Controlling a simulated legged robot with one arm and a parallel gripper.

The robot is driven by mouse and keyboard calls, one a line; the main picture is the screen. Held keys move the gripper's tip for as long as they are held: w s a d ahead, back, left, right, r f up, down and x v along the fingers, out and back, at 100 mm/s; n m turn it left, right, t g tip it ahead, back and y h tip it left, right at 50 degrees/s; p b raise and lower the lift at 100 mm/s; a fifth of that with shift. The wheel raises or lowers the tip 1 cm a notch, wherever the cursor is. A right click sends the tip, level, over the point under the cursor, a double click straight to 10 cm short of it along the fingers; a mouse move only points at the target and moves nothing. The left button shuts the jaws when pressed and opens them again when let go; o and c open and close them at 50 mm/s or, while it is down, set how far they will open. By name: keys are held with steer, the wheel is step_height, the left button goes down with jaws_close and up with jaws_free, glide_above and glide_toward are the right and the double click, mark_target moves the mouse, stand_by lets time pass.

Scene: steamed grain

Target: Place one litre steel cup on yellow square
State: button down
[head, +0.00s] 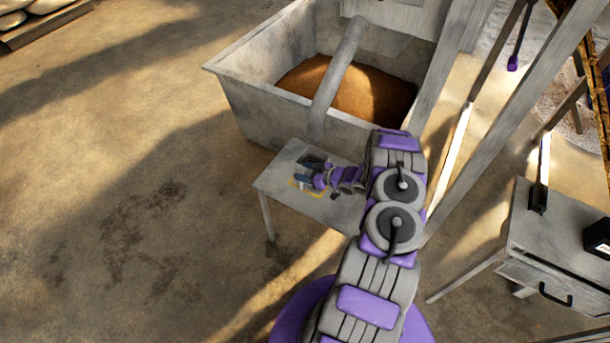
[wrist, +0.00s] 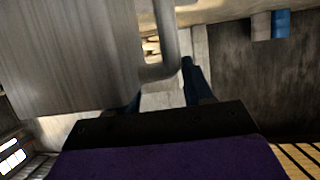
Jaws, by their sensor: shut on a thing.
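The steel cup (wrist: 65,55) fills the left of the wrist view, a large brushed-metal wall with a bent handle (wrist: 170,40) on its right side. My gripper (wrist: 163,88) is shut on the handle, with a dark blue finger on either side of its lower part. In the head view my gripper (head: 308,173) is over the left part of a small grey table. The cup is too small to make out clearly there. Part of the yellow square's outline (head: 316,194) shows on the tabletop under the gripper; the rest is hidden. I cannot tell whether the cup touches the table.
The small table (head: 325,210) has bare top in front of the gripper. A large metal bin (head: 245,105) of brown grain stands right behind it, with a slanting pipe (head: 337,80) over it. Metal beams and a drawer table (head: 560,235) stand at right. The floor at left is clear.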

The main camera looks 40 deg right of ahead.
steer(key=shift+f, duration=0.5)
steer(key=shift+a+r, duration=0.1)
steer(key=shift+a, duration=0.05)
steer(key=shift+c, duration=1.8)
jaws_free()
steer(key=p+v, duration=0.2)
steer(key=v, duration=1)
steer(key=shift+p, duration=0.35)
